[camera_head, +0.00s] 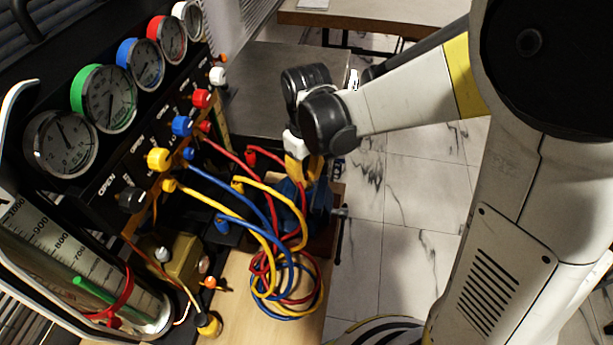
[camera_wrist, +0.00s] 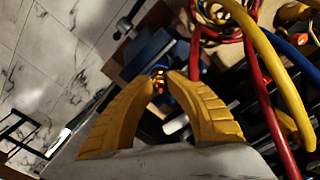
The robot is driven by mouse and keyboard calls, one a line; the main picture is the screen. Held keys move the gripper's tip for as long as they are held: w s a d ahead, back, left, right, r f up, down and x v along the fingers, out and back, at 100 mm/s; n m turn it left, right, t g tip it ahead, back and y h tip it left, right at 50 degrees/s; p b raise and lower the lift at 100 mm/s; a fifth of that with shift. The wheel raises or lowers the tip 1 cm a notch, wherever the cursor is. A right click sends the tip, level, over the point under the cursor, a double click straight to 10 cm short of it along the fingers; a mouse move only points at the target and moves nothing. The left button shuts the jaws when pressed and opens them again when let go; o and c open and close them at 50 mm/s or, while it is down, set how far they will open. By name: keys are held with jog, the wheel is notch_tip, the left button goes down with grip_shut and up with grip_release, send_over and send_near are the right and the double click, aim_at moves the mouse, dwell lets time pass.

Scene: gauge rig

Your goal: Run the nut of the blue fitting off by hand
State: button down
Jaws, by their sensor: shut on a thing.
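My gripper (camera_wrist: 161,76) has its yellow fingers closed around a small brass-coloured piece (camera_wrist: 160,85), which looks like the nut of the blue fitting. Blue parts show just behind the fingertips, but the fingers hide most of the fitting and I cannot make out its thread. In the head view, my gripper (camera_head: 304,174) points down over a blue vise-like body (camera_head: 290,191) at the bench's right edge. The nut itself is hidden there.
Red, blue and yellow hoses (camera_head: 285,284) loop close beside the gripper; the yellow hose (camera_wrist: 275,65) crosses the wrist view's right side. The gauge panel (camera_head: 130,150) with round dials stands left. A handle (camera_head: 343,212) sticks out right. Marble floor (camera_head: 400,200) lies clear beyond.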

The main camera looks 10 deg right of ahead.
jog(key=c, duration=1.3)
grip_release()
notch_tip(320, 180, up, 12)
